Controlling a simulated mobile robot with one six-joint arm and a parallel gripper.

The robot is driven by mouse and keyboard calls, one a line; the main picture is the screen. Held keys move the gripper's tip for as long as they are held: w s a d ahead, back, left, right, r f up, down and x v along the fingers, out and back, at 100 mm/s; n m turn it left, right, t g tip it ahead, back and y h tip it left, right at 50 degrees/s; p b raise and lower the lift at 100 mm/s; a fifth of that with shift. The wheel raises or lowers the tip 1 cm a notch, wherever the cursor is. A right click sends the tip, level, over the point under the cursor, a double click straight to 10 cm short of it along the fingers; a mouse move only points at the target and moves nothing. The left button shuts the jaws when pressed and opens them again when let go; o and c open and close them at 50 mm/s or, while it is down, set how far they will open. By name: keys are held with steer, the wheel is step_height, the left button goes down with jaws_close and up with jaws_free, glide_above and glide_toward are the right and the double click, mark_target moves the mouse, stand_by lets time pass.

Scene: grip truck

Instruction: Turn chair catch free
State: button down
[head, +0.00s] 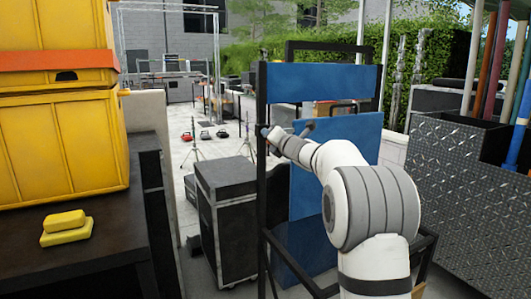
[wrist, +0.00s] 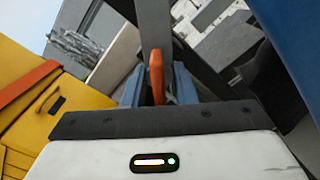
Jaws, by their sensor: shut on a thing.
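The chair (head: 318,83) appears as a tall black frame with blue panels in the middle of the head view. Its blue edge also shows at the right of the wrist view (wrist: 302,45). An orange catch (wrist: 156,72) stands upright between my fingers in the wrist view. My gripper (wrist: 157,90) is shut on the catch, with one blue-grey finger on each side of it. In the head view my gripper (head: 272,135) is at the frame's left upright, below the top blue panel. The catch is hard to make out there.
Yellow crates (head: 60,140) stand on a dark table (head: 100,262) at the left, with small yellow blocks (head: 67,227) in front. A black wheeled case (head: 228,215) stands left of the chair. A diamond-plate bin (head: 470,190) holding poles is at the right.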

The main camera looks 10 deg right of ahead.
steer(key=n+b, duration=0.5)
steer(key=shift+d+r, duration=0.3)
steer(key=shift+r+n+b, duration=0.2)
steer(key=shift+n+b, duration=0.8)
steer(key=shift+n, duration=0.8)
steer(key=shift+a+r, duration=0.1)
steer(key=c, duration=1.5)
jaws_free()
steer(key=shift+c, duration=0.2)
steer(key=shift+s, duration=0.2)
steer(key=shift+w+f, duration=0.15)
steer(key=shift+f, duration=0.1)
steer(key=shift+s, duration=0.2)
steer(key=b+v, duration=0.1)
steer(key=v, duration=0.6)
steer(key=shift+s+r+b, duration=0.15)
steer(key=shift+s+b, duration=0.1)
steer(key=shift+b, duration=0.15)
